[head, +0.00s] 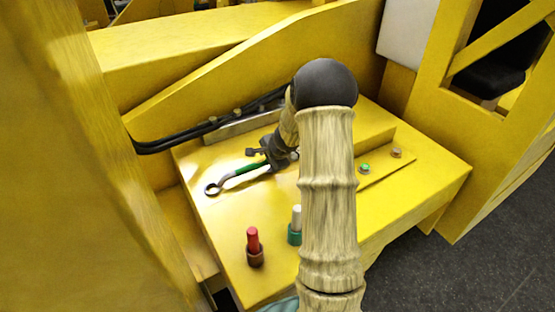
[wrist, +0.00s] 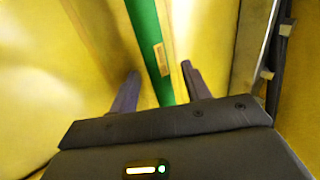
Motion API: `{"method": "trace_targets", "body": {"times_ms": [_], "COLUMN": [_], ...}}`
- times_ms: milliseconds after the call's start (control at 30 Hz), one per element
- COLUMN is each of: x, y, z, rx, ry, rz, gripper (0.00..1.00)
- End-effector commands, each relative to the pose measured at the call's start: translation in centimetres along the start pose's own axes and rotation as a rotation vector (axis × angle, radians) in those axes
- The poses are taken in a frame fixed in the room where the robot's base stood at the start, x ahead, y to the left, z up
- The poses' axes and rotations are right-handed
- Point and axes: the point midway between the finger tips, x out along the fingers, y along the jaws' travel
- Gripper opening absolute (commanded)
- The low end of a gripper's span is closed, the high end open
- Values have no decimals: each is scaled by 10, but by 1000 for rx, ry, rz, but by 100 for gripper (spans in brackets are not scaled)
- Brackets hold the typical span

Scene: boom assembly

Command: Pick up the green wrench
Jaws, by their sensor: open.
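The green wrench (head: 236,173) lies on the yellow work surface in the head view, with a dark ring end at its left. Its right part is hidden behind my gripper and arm. In the wrist view, the green handle (wrist: 150,45) runs between the two fingers of my gripper (wrist: 158,82), with a small tan label on it. The gripper is open, one finger on each side of the handle. I cannot tell whether either finger touches it. In the head view my gripper (head: 265,153) is over the wrench's right part.
Black cables (head: 200,131) run along the yellow back wall. A green button (head: 364,168) sits to the right. The surface left of the pegs is clear.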

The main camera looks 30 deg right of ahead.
Motion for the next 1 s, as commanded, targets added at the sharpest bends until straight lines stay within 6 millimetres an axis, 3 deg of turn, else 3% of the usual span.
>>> {"method": "trace_targets", "body": {"times_ms": [467,567,733,1000], "x": [1,1,2,0], "y": [-1,-2,-2,-2], "z": [4,8,10,3], "rx": [-5,-10,-13,-4], "ry": [-3,-7,-9,-4], "rz": [0,0,0,-2], "gripper": [48,34,1,0]}}
